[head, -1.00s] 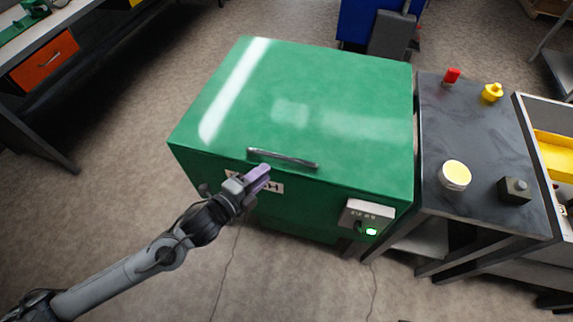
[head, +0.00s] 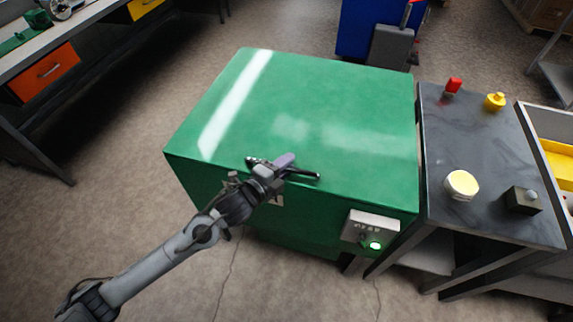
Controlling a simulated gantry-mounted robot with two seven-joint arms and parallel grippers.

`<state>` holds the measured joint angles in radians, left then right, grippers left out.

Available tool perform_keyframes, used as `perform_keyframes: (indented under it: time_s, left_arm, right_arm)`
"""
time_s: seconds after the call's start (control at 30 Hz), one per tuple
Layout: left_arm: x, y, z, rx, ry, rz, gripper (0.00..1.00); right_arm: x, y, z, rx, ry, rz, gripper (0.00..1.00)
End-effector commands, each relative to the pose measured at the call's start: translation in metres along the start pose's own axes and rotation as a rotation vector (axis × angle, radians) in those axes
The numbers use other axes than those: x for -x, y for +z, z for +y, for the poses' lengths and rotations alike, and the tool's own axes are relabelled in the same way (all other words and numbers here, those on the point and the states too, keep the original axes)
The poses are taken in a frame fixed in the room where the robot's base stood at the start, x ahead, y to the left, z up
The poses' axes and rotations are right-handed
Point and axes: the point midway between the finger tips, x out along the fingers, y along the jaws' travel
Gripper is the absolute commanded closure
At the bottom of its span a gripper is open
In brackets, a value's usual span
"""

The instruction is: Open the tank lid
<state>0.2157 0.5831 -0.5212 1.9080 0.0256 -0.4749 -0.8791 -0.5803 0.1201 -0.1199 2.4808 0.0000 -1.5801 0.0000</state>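The green tank (head: 190,182) stands in the middle of the head view with its green lid (head: 330,110) down. A dark bar handle (head: 306,175) runs along the lid's front edge. My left gripper (head: 287,160) is at the handle, with its purple-grey fingers over the middle of the bar and hiding part of it. I cannot tell whether the fingers are closed on the bar or whether they touch it. My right gripper is not in view.
A control box (head: 371,228) with a lit green light is on the tank's front right. A dark side table (head: 480,150) with several small items stands close on the right. A workbench (head: 70,35) is at the upper left. Floor is clear left of the tank.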

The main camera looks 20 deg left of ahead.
Motion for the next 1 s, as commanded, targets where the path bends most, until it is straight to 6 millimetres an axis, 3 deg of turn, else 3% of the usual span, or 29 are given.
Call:
perform_keyframes:
  time_s: [0.37, 0.57, 1.0]
  left_arm:
    - [-0.0051, 0.0001, -0.0003, -0.001, 0.000, 0.000, 0.73]
    - [-0.0049, 0.0001, -0.0003, 0.000, 0.000, 0.000, 1.00]
    - [-0.0040, -0.0002, -0.0069, 0.002, 0.004, 0.000, 1.00]
  right_arm:
    - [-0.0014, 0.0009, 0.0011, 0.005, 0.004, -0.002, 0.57]
    - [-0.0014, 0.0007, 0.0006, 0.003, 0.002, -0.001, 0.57]
    - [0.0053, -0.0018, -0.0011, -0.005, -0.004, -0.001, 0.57]
